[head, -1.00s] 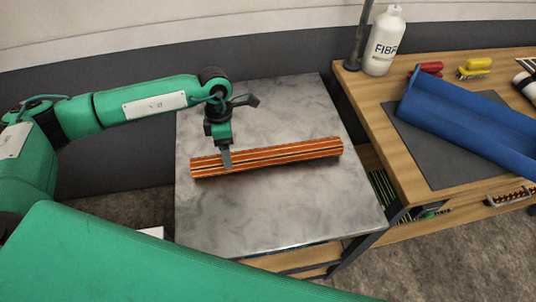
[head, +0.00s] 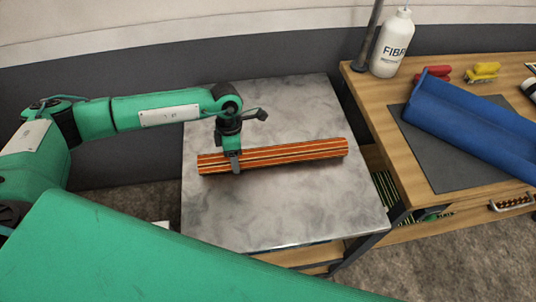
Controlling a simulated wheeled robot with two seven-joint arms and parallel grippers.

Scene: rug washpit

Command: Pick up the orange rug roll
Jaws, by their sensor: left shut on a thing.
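The orange rug roll (head: 295,153), striped in orange, dark and pale lines, lies lengthwise across the grey metal-topped table (head: 290,215). My left gripper (head: 236,167) points down over the roll, left of its middle. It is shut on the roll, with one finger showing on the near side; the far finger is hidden. I cannot tell any gap between the roll and the table top. My right gripper is not in view.
A wooden bench on the right holds a blue trough-like piece (head: 470,120) on a dark mat (head: 425,155), a white bottle (head: 391,45), and red (head: 433,74) and yellow (head: 482,72) tools. The table top in front of the roll is clear.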

